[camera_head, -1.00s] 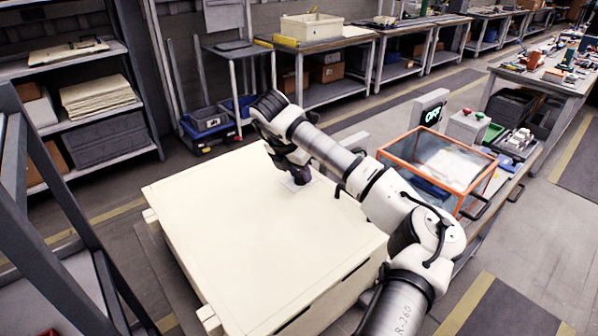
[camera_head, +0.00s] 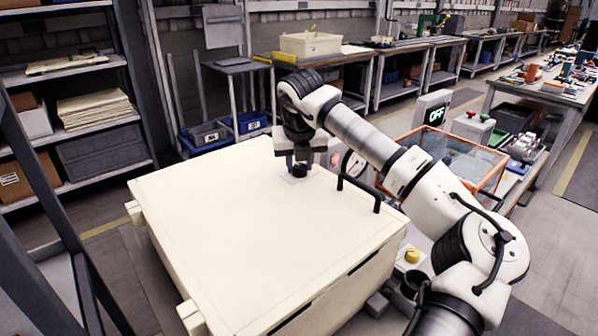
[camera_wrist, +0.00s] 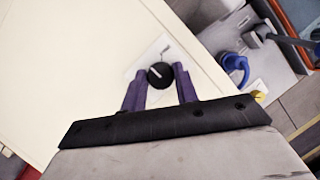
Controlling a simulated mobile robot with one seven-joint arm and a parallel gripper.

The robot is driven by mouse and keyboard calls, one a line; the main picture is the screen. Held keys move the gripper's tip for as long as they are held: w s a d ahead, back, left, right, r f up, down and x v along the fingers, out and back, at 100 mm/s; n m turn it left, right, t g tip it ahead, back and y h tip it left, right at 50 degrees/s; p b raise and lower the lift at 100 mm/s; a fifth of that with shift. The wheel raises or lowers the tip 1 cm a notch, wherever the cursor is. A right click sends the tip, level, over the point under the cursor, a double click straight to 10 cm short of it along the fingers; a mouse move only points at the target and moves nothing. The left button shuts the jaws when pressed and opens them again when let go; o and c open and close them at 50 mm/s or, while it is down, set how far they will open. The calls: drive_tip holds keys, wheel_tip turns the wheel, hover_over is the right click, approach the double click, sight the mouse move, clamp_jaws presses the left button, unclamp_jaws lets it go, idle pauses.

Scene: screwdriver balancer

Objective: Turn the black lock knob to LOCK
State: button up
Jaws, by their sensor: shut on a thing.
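The black lock knob (camera_wrist: 160,75) with a pale pointer mark sits on a small white plate (camera_wrist: 150,55) on top of a cream box; the mark points to the upper left in the wrist view. The plate's lettering is too small to read. My gripper (camera_wrist: 161,70) has its two purple fingers on either side of the knob, shut on it. In the head view my gripper (camera_head: 298,166) points down over the same plate, and its fingers largely hide the knob.
The cream box lid (camera_head: 225,220) is broad and bare. A black handle (camera_head: 358,192) rises near its right edge, close to my arm. A blue clamp-like part (camera_wrist: 233,66) shows right of the knob.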

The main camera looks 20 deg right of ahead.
drive_tip(key=n+y, duration=0.1)
drive_tip(key=n, duration=0.3)
drive_tip(key=shift+d+n+y, duration=0.1)
drive_tip(key=shift+n+y, duration=0.2)
drive_tip(key=shift+y, duration=0.1)
drive_tip(key=shift+d+n+y, duration=0.1)
drive_tip(key=shift+n+y, duration=0.6)
drive_tip(key=shift+n, duration=1.3)
drive_tip(key=shift+p, duration=0.3)
drive_tip(key=o, duration=1)
drive_tip(key=shift+r, duration=0.1)
drive_tip(key=b+v, duration=0.1)
drive_tip(key=v, duration=1.2)
drive_tip(key=shift+d+r+b, duration=0.1)
drive_tip(key=shift+r+b, duration=0.25)
drive_tip(key=shift+b, duration=0.05)
